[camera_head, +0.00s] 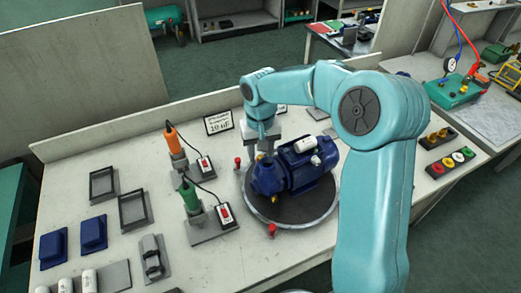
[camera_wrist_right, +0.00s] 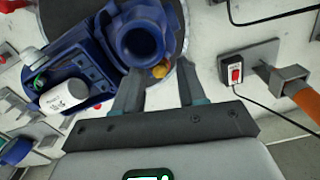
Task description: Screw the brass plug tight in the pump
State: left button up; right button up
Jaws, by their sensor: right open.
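The blue pump (camera_head: 308,170) lies on a round grey plate (camera_head: 287,211) on the bench. It also shows in the wrist view, with its open round port (camera_wrist_right: 142,42) facing the camera. The brass plug (camera_wrist_right: 160,71) sits at the pump beside that port. Its seating depth cannot be told. My right gripper (camera_wrist_right: 161,68) is open, with its fingertips on either side of the plug and no visible grip on it. My left gripper is not in view.
An orange-handled tool (camera_head: 172,139) and a green-handled tool (camera_head: 190,196) stand in holders left of the pump, with cables and red switches. Red knobs (camera_head: 271,230) sit at the plate's edge. Dark frames and blue blocks lie at left.

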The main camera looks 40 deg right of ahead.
jog(key=shift+r+n+p, duration=0.15)
jog(key=shift+n+p, duration=0.2)
jog(key=shift+n, duration=1.25)
jog(key=shift+n+p, duration=0.3)
jog(key=shift+n, duration=1.4)
